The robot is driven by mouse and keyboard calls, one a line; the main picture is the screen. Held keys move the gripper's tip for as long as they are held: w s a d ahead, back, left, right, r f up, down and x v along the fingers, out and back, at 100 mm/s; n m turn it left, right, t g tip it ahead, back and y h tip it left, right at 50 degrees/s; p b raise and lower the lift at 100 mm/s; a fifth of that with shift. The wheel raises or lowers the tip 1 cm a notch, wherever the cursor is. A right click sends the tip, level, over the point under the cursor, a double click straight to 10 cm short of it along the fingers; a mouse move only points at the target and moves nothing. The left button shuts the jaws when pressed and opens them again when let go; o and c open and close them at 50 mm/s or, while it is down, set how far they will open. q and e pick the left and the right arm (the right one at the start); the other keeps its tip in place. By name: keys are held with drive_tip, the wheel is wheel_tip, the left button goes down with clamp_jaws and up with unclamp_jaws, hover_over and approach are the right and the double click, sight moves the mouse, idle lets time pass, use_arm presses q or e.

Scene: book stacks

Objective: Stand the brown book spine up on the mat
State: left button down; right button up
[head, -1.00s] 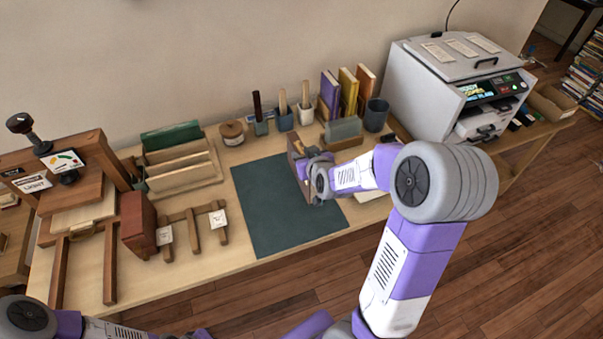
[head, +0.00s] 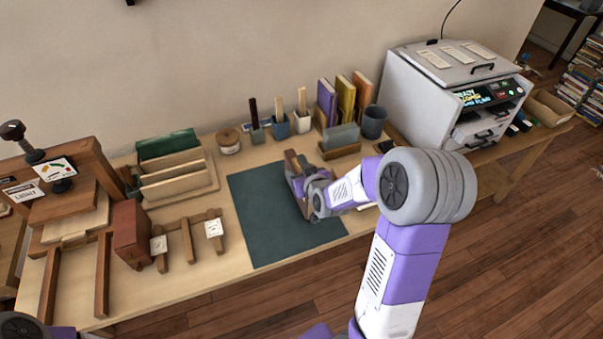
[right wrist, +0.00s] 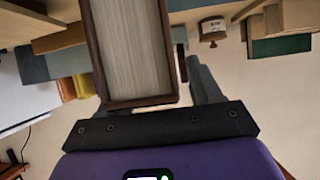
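The brown book (head: 290,163) is upright at the right part of the dark green mat (head: 255,225). My right gripper (head: 307,185) reaches it from the right and is shut on it. In the right wrist view the book (right wrist: 135,50) shows its pale page edges framed by dark brown cover, in front of my fingers. One finger (right wrist: 207,85) shows beside its right side; the other is mostly hidden behind it. I cannot tell whether the book's lower edge touches the mat. My left gripper is out of view.
Behind the mat stand several tool pots (head: 280,126), a round tin (head: 229,141), upright books (head: 345,98) and a grey cup (head: 373,121). A wooden rack (head: 180,182) and a press (head: 75,205) are left. A white machine (head: 420,100) is right. The mat's left and front are clear.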

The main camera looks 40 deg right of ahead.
drive_tip(key=shift+r, duration=0.2)
drive_tip(key=p+v, duration=0.2)
drive_tip(key=v, duration=0.4)
drive_tip(key=shift+s+r, duration=0.15)
drive_tip(key=shift+r, duration=0.05)
drive_tip(key=shift+s+b, duration=0.5)
drive_tip(key=shift+b, duration=0.45)
drive_tip(key=shift+s+a+r+b, duration=0.3)
drive_tip(key=shift+s+b, duration=0.3)
drive_tip(key=shift+b, duration=0.15)
drive_tip(key=shift+b+v, duration=1.4)
drive_tip(key=shift+v, duration=0.15)
drive_tip(key=shift+r, duration=0.1)
